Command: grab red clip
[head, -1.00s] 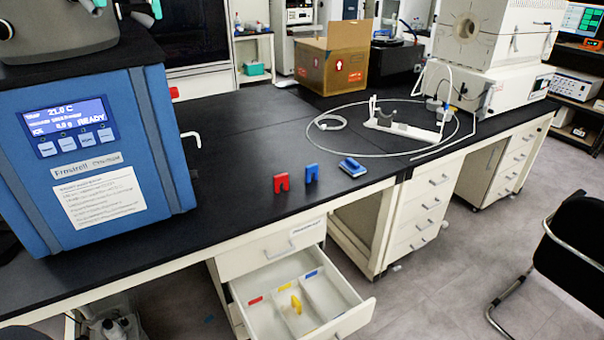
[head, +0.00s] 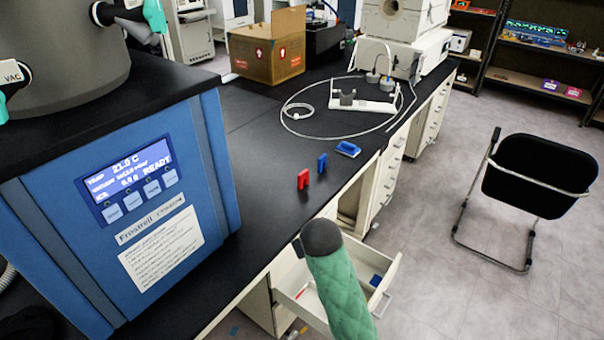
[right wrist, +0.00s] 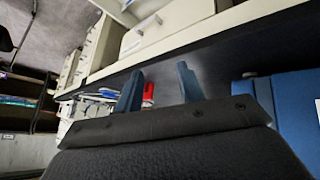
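The red clip (head: 303,179) stands upright on the black bench near its front edge, left of a blue clip (head: 322,163). My right gripper (right wrist: 158,76) shows in the right wrist view with its two blue fingers apart. The red clip (right wrist: 148,92) appears there beyond the fingers, in the gap and nearer the left finger, not held. In the head view my green-sleeved arm with a black end rises in front of the bench edge; its fingers cannot be made out. My left gripper is not in view.
A blue freeze dryer (head: 150,215) stands at left on the bench. A blue object (head: 348,149) lies right of the clips. The open drawer (head: 385,285) below is partly hidden by my arm. A cardboard box (head: 267,50) and tubing loop lie farther back. A black chair (head: 535,178) stands right.

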